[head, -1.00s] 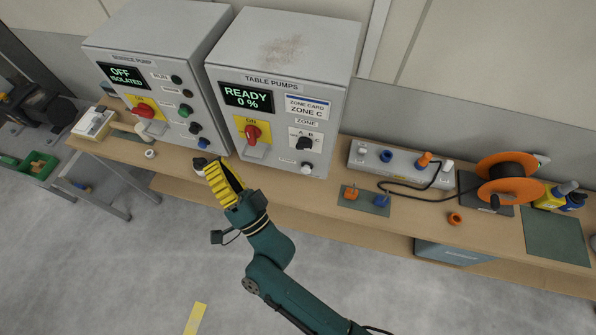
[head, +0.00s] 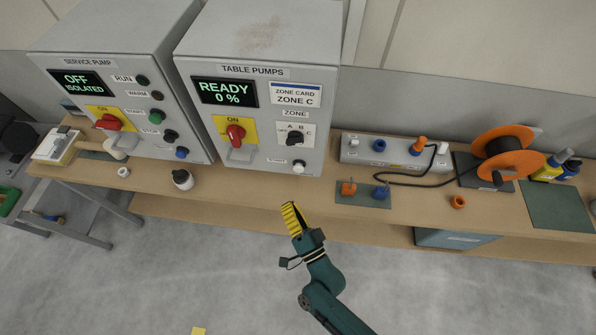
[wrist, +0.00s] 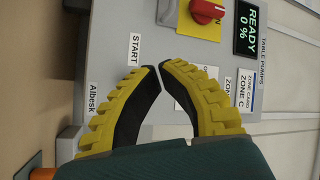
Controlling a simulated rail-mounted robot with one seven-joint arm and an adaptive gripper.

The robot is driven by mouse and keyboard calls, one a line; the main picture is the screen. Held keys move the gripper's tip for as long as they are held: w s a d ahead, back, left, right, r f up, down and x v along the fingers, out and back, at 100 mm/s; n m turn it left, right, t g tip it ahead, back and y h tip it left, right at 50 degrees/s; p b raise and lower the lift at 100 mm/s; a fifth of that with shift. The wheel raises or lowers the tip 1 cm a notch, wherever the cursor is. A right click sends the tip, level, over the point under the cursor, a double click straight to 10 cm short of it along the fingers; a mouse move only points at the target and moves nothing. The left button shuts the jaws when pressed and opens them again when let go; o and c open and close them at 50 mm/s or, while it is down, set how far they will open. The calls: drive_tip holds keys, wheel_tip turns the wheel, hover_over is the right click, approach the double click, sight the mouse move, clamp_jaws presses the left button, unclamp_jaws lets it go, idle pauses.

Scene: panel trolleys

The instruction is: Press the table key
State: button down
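The grey TABLE PUMPS panel (head: 265,120) stands on the bench; its display (head: 224,92) reads READY 0 %. A pale round key (head: 299,167) sits low on its front, beside a small label. In the wrist view the START label (wrist: 135,48) is readable, but the key is not visible, probably behind my fingers. My gripper (head: 290,207) has yellow-and-black fingers and is in front of and below the panel, apart from it. In the wrist view my gripper (wrist: 157,67) has its fingertips together, with nothing between them.
The panel also has a red switch (head: 235,134) and a black zone knob (head: 294,139); its card says ZONE C. The SERVICE PUMP panel (head: 125,90) stands left, reading OFF ISOLATED.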

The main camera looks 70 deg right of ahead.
sight(299, 169)
drive_tip(key=w+d+b, duration=0.1)
drive_tip(key=d+b, duration=0.6)
drive_tip(key=d, duration=0.1)
drive_tip(key=shift+w+d, duration=0.2)
drive_tip(key=shift+d, duration=0.15)
drive_tip(key=c, duration=1.8)
unclamp_jaws()
clamp_jaws()
drive_tip(key=shift+d+b, duration=0.4)
drive_tip(key=shift+b, duration=0.35)
